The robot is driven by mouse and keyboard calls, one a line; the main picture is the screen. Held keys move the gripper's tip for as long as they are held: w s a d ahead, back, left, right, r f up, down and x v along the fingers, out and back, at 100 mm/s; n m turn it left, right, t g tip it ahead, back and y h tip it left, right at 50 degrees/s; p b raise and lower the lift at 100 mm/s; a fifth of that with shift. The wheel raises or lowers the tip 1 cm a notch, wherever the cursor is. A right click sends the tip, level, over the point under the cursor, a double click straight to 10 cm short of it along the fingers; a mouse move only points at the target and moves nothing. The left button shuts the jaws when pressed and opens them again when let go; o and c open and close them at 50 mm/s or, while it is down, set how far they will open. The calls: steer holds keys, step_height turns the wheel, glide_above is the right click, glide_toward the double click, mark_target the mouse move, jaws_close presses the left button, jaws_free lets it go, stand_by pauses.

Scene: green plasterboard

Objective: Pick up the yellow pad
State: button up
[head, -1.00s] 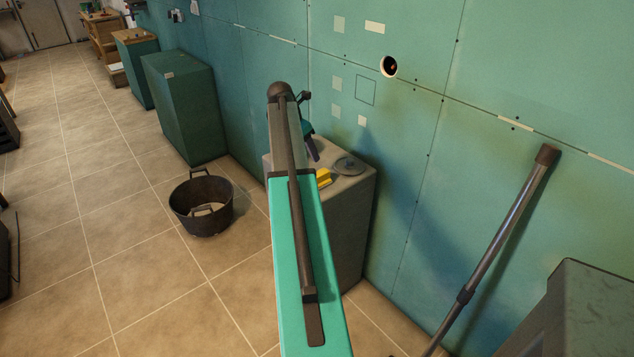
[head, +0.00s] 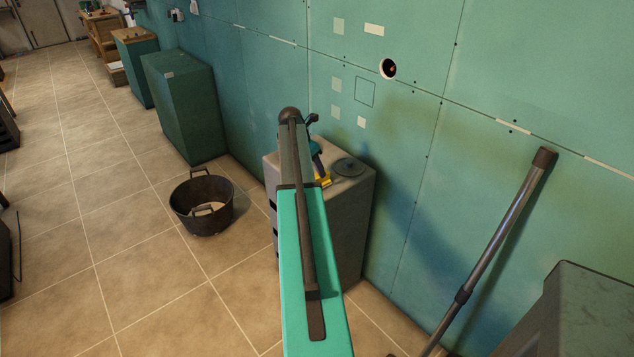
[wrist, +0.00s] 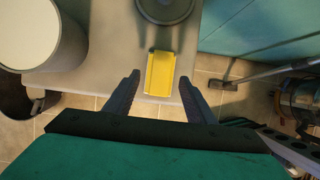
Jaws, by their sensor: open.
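The yellow pad (wrist: 160,74) lies on top of a grey cabinet (wrist: 105,78), near its edge in the wrist view. In the head view a small part of the yellow pad (head: 325,182) shows beside my arm, which hides the rest. My gripper (wrist: 161,80) is open in the wrist view, with one finger on each side of the pad and a gap to both. I cannot tell how high the fingers are above the cabinet top. In the head view my gripper (head: 318,168) is partly hidden behind my arm, close to the pad.
A round grey disc (head: 350,167) lies behind the pad on the cabinet. A pale cylinder (wrist: 40,32) stands on the left in the wrist view. A black bucket (head: 203,204) is on the floor. The green wall (head: 400,130) rises close behind the cabinet.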

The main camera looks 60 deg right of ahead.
mark_target(317, 174)
steer(key=shift+f, duration=0.15)
steer(key=shift+p+x, duration=0.95)
steer(key=shift+x, duration=1.55)
steer(key=c, duration=1.2)
